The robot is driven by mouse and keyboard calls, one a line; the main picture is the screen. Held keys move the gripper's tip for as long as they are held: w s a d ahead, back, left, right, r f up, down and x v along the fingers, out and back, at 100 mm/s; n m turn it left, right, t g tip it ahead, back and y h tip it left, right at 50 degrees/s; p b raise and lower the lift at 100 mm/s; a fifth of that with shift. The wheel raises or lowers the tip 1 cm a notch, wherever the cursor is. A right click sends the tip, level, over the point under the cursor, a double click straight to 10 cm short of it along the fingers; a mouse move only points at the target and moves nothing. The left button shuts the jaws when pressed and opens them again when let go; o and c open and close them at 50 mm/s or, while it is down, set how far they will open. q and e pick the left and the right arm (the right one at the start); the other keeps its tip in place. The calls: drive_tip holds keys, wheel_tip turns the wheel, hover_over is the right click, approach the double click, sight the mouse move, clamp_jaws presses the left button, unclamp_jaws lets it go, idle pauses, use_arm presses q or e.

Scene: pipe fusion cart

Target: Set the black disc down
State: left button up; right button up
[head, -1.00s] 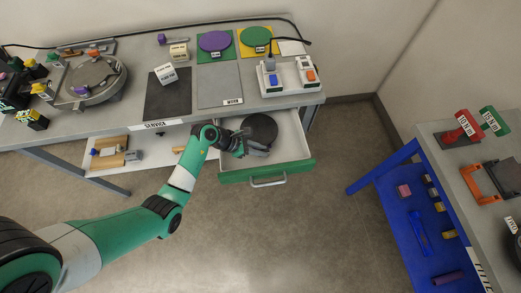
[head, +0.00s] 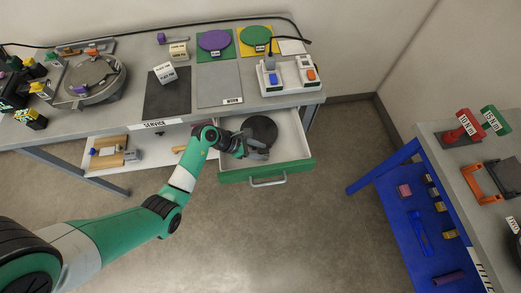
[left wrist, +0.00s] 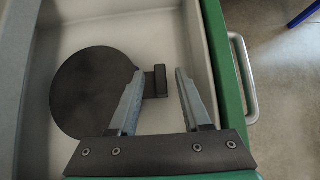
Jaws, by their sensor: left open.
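The black disc (head: 260,129) lies in the open drawer (head: 295,150) with the green front. In the left wrist view the disc (left wrist: 88,92) lies flat on the pale drawer floor, with a small dark block-like tab (left wrist: 160,80) at its right side. My left gripper (head: 262,149) is at the disc's near side. In the left wrist view its two grey fingers (left wrist: 158,88) are spread apart, one on each side of the tab, with visible gaps. The left finger overlaps the disc's edge in the picture. The right gripper is not in view.
The bench above the drawer holds a black mat (head: 168,98), a grey mat (head: 219,86), a purple disc (head: 214,40) and a green disc (head: 256,36). A switch box (head: 288,77) stands at the bench's right end. A blue-shelved table stands at right. The floor between is clear.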

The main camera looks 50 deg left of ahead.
use_arm(q)
drive_tip(key=shift+r, duration=0.2)
drive_tip(key=p+v, duration=0.5)
drive_tip(key=v, duration=0.7)
drive_tip(key=shift+r, duration=0.4)
